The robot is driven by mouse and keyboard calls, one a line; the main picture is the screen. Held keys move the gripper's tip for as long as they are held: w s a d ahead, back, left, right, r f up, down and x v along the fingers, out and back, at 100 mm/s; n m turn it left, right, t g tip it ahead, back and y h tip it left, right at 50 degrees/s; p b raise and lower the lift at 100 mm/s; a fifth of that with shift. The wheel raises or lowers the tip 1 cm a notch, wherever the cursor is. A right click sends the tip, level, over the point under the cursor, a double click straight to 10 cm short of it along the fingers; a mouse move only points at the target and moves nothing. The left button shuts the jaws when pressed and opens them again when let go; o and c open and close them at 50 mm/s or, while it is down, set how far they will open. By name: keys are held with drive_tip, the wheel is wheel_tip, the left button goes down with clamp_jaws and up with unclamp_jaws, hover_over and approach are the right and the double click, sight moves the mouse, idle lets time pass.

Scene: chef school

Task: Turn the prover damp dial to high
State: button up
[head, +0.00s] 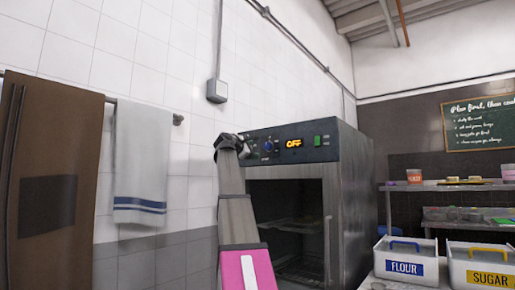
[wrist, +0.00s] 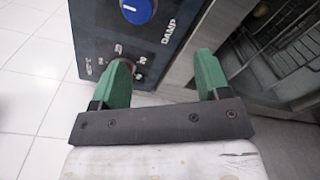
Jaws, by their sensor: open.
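The prover (head: 355,190) is a steel cabinet with a dark control panel in the head view. Its damp dial (head: 268,146) is a blue knob left of the display; in the wrist view the blue damp dial (wrist: 138,8), labelled DAMP, is cut by the top edge. Its white mark shows, but its setting cannot be read. My gripper (head: 229,141) is at the panel's left end, left of the damp dial. In the wrist view my gripper (wrist: 164,70) is open, with green fingers apart and nothing between them. A second, red-marked dial (wrist: 139,66) is partly hidden behind the left finger.
The prover display (head: 294,144) reads OFF, with a green switch (head: 318,140) right of it. A towel (head: 141,158) hangs on a wall rail at left. FLOUR (head: 405,248) and SUGAR (head: 480,251) bins stand at right.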

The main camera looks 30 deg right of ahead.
sight(266, 146)
drive_tip(key=shift+h, duration=0.3)
drive_tip(key=w+d+r, duration=0.1)
drive_tip(key=d, duration=0.2)
drive_tip(key=w+d+r, duration=0.1)
drive_tip(key=d, duration=0.2)
drive_tip(key=w+d+r, duration=0.1)
drive_tip(key=d, duration=0.2)
drive_tip(key=shift+w+d, duration=0.3)
drive_tip(key=shift+w, duration=0.05)
drive_tip(key=c, duration=0.9)
